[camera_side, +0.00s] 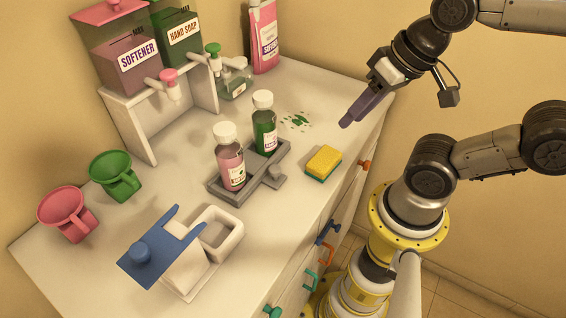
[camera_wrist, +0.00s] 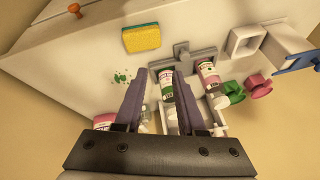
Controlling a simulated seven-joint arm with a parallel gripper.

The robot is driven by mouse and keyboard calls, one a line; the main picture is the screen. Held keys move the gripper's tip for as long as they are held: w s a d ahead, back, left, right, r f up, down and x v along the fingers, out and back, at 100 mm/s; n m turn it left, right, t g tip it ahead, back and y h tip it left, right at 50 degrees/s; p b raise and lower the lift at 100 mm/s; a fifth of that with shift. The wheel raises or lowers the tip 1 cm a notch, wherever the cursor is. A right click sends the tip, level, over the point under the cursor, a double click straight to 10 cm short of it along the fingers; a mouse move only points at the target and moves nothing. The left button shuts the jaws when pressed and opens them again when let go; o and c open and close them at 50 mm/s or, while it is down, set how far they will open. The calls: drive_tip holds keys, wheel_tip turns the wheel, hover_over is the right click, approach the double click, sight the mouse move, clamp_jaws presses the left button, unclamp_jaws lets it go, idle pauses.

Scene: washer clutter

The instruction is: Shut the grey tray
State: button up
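A grey tray (camera_side: 252,186) with a short stub handle (camera_side: 276,172) lies on the white counter. A pink-filled bottle (camera_side: 230,168) and a green-filled bottle (camera_side: 264,130), both white-capped, stand upright in it. The tray also shows in the wrist view (camera_wrist: 198,54), above the fingertips. My gripper (camera_side: 347,122) is above the counter's right side, apart from the tray and right of it. In the wrist view its two purple fingers (camera_wrist: 163,72) are spread with nothing held between them.
A yellow-green sponge (camera_side: 323,162) lies right of the tray, and green specks (camera_side: 296,121) behind it. A white box with a blue lid (camera_side: 150,255) stands in front. Green (camera_side: 115,176) and pink (camera_side: 66,213) cups stand left. Dispensers (camera_side: 130,55) stand behind. Drawers have coloured handles.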

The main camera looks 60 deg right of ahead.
drive_tip(key=m, duration=0.1)
drive_tip(key=s+a+f+m, duration=0.1)
drive_tip(key=m, duration=0.1)
drive_tip(key=f+m+g+y, duration=0.1)
drive_tip(key=shift+s+a+m, duration=0.3)
drive_tip(key=shift+s+a, duration=0.05)
drive_tip(key=shift+s, duration=0.05)
drive_tip(key=c, duration=0.4)
drive_tip(key=m, duration=0.3)
drive_tip(key=s+a+f+m+y, duration=0.1)
drive_tip(key=m, duration=0.2)
drive_tip(key=a+f+m+y, duration=0.1)
drive_tip(key=m, duration=0.1)
drive_tip(key=shift+s+f+m+g, duration=0.1)
drive_tip(key=shift+s+m+g, duration=0.05)
drive_tip(key=shift+m+g, duration=0.2)
clamp_jaws()
drive_tip(key=w+d+m+t, duration=0.1)
drive_tip(key=m, duration=0.3)
drive_tip(key=w+d+f+m+t, duration=0.1)
drive_tip(key=m, duration=0.4)
drive_tip(key=w+d+f+m+t, duration=0.1)
drive_tip(key=m+t, duration=0.1)
drive_tip(key=m, duration=0.2)
drive_tip(key=shift+w+d+m, duration=0.15)
drive_tip(key=shift+w+m, duration=0.05)
drive_tip(key=shift+m, duration=0.15)
